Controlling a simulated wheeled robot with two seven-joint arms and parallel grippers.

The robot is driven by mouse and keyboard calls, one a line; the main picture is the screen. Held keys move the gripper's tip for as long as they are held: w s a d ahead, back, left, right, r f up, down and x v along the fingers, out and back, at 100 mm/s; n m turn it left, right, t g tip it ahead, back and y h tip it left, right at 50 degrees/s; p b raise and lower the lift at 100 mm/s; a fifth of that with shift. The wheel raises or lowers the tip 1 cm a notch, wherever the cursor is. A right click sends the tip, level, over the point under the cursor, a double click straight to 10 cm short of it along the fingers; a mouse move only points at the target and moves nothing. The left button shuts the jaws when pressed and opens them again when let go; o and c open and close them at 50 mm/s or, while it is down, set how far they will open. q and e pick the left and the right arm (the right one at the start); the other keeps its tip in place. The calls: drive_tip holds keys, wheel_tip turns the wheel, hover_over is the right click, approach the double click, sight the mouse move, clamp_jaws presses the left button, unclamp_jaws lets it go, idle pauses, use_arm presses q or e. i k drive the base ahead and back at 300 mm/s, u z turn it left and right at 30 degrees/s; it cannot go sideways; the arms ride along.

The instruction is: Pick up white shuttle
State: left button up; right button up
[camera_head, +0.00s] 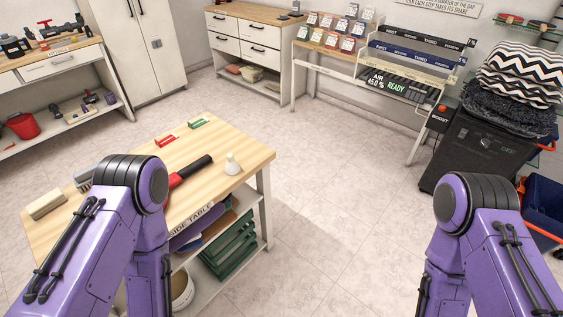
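A small white cone-shaped piece (232,166), which looks like the white shuttle, stands on the wooden top of the side table (230,135). It is near the table's right edge, just right of a red and black handled tool. Nothing touches it from above. My two purple arms show at the lower left and lower right, but neither gripper is in view. My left arm covers part of the side table's front.
The tool (190,171), a red clip (167,140), a green clip (199,122) and a beige block (46,205) also lie on the tabletop. A green crate (229,248) is on the shelf below. Tiled floor right of the table is clear.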

sight(231, 168)
drive_tip(key=z, duration=1.05)
drive_tip(key=i, duration=2.3)
drive_tip(key=u, duration=3.6)
